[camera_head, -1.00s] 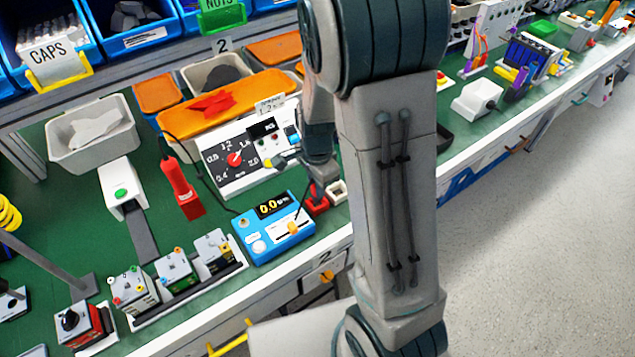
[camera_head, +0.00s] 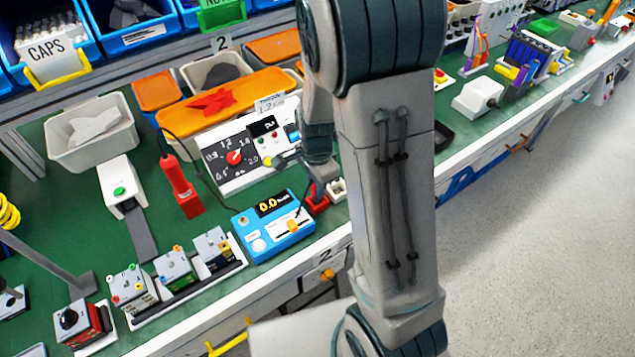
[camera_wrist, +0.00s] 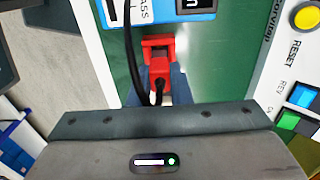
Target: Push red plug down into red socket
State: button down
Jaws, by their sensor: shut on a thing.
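The red plug (camera_wrist: 158,70) with its black cable shows in the wrist view between the two blue-grey fingers of my gripper (camera_wrist: 160,88). My gripper is shut on the red plug. The red socket (camera_wrist: 149,44) lies just beyond the plug in the wrist view, and the two overlap, so I cannot tell how deep the plug sits. In the head view the red socket (camera_head: 317,205) stands on the green bench at the right of the blue meter. My arm hides most of my gripper and the plug there.
The blue meter (camera_head: 270,232) stands beside the socket. A white and black panel with a red knob (camera_head: 234,158) stands behind. A white socket (camera_head: 338,187) is just right of the red one. The bench's white front edge (camera_head: 290,283) is close.

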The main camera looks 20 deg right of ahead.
jog(key=shift+f+b, duration=0.85)
jog(key=shift+f, duration=0.4)
jog(key=c, duration=1.3)
grip_release()
jog(key=shift+o, duration=0.2)
jog(key=shift+r, duration=0.1)
notch_tip(320, 180, up, 14)
jog(key=p, duration=0.1)
jog(key=shift+f, duration=0.2)
jog(key=s+r+n+t, duration=0.3)
jog(key=s+r+n, duration=0.2)
jog(key=s+n, duration=0.9)
jog(key=shift+d, duration=0.15)
